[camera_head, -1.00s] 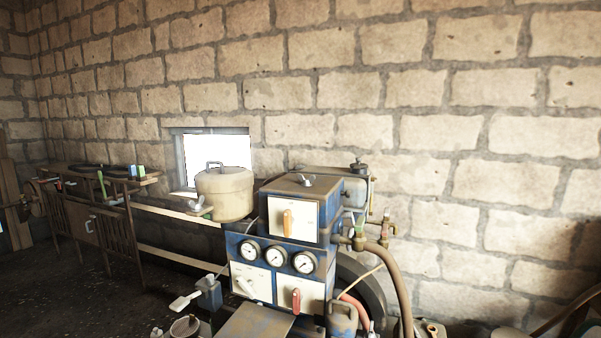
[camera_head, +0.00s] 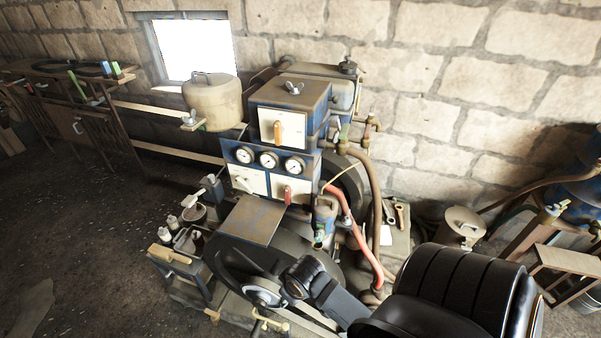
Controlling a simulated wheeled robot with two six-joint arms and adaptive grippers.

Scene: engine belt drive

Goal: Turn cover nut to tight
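A grey wing nut (camera_head: 293,88) sits on top of the blue engine box (camera_head: 290,100). A black rounded cover (camera_head: 232,258) lies low in front of the engine, with a light metal hub or nut (camera_head: 262,297) near its lower edge. I cannot tell which of these is the cover nut, nor how tight either one is. A dark jointed part, seemingly my own arm, crosses the right side of the black cover from the lower right. No fingertips of my left or right gripper can be made out.
Three gauges (camera_head: 268,160) and white panels with levers are on the engine's front. A lidded tank (camera_head: 213,103) stands at its left. Red hose (camera_head: 345,222) runs down its right side. A bottle rack (camera_head: 188,255) stands front left. Open floor (camera_head: 85,225) lies left.

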